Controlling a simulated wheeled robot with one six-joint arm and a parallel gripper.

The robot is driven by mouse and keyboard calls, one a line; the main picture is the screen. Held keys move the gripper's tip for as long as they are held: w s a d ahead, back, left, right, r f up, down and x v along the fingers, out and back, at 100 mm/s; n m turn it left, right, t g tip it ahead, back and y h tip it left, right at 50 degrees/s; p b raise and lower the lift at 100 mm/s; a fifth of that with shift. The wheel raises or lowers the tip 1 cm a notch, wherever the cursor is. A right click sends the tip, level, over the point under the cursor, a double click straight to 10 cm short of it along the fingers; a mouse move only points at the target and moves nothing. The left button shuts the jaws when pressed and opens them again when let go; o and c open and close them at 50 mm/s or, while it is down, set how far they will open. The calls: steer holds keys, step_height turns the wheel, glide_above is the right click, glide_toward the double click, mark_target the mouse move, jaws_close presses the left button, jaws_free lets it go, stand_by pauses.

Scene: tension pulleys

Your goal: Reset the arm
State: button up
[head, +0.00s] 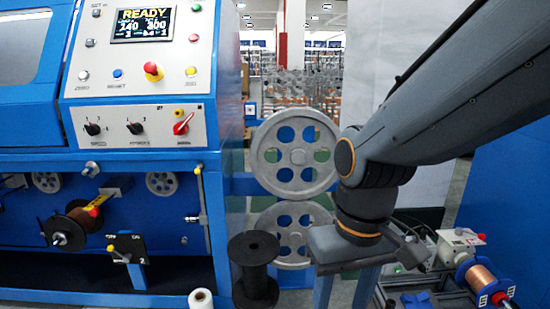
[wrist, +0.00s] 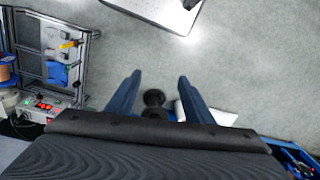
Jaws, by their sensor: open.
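My arm reaches in from the right in the head view. My gripper (head: 344,294) points down in front of the lower grey pulley, just right of a black spool (head: 255,268). In the wrist view my gripper (wrist: 159,76) shows two blue fingers set wide apart with nothing held between them. The black spool (wrist: 154,99) appears beyond and between the fingers, apart from them. The fingertips are cut off or partly hidden at the bottom of the head view.
A blue machine (head: 190,175) with a READY screen stands left. Two grey pulleys, upper (head: 295,153) and lower (head: 291,222), stand behind my gripper. A white roll (head: 201,299) is at the bottom. A copper spool (head: 480,279) and a frame (wrist: 52,60) stand at the side. Grey floor (wrist: 235,70) is open.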

steer(key=d+r+m+p, duration=0.2)
steer(key=d+r+p, duration=0.6)
steer(key=p, duration=0.8)
steer(key=shift+d+r+m+h, duration=0.3)
steer(key=shift+d+r+m, duration=0.1)
steer(key=shift+r, duration=0.15)
